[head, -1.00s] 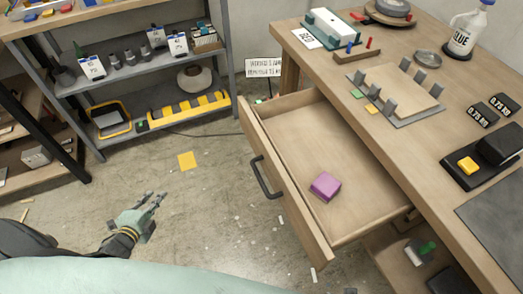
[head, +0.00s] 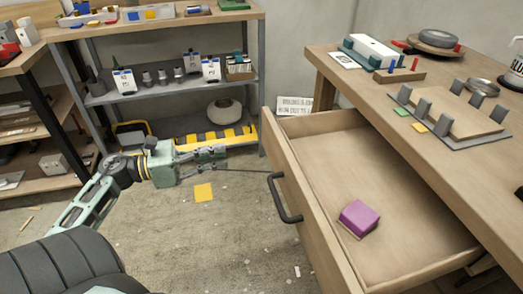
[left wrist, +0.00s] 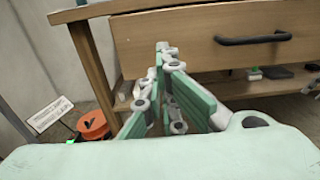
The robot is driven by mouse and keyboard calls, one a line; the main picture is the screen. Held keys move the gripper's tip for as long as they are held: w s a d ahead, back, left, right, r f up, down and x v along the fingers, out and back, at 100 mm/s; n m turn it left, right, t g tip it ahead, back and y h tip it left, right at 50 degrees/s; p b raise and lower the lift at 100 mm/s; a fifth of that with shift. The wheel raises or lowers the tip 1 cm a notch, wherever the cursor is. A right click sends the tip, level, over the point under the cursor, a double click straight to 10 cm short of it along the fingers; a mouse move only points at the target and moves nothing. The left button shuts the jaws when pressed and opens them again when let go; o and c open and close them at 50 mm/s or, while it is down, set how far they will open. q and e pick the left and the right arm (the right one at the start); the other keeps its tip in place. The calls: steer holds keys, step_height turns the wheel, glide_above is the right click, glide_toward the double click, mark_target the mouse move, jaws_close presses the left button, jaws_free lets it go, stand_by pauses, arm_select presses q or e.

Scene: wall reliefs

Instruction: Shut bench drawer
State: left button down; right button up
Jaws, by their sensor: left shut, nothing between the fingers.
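The bench drawer (head: 390,215) is pulled far out of the wooden workbench (head: 440,115) on the right. A purple block (head: 359,218) lies inside it. Its dark bar handle (head: 283,199) is on the drawer front facing left. The drawer front (left wrist: 190,42) and handle (left wrist: 253,38) also show in the left wrist view. My left gripper (head: 222,160) is left of the handle, apart from it, with its fingers together and empty. In the left wrist view the fingers (left wrist: 165,60) point toward the drawer front, left of the handle. My right gripper is not in view.
A grey metal shelf (head: 175,90) with boxes and fittings stands at the back left. A yellow square (head: 203,192) lies on the concrete floor, which is mostly clear before the drawer. An orange reel (left wrist: 93,125) and a sign (left wrist: 49,114) are near the bench leg.

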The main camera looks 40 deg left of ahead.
mark_target(270, 146)
arm_select(q)
steer(key=x, duration=1.1)
steer(key=shift+w, duration=0.1)
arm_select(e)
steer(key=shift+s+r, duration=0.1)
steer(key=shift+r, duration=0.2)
arm_select(q)
steer(key=shift+w+d, duration=0.3)
steer(key=shift+w, duration=0.05)
steer(key=b+x, duration=0.2)
steer(key=x, duration=2)
steer(key=b+x, duration=0.1)
steer(key=x, duration=0.3)
steer(key=shift+w+d+f, duration=0.1)
steer(key=shift+w+d, duration=0.05)
steer(key=shift+w, duration=0.25)
steer(key=shift+w+d, duration=0.15)
steer(key=shift+d, duration=0.05)
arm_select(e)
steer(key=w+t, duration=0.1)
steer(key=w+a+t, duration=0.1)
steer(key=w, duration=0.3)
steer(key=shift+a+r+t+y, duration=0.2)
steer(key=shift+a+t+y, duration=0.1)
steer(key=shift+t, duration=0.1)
arm_select(q)
steer(key=shift+r, duration=0.3)
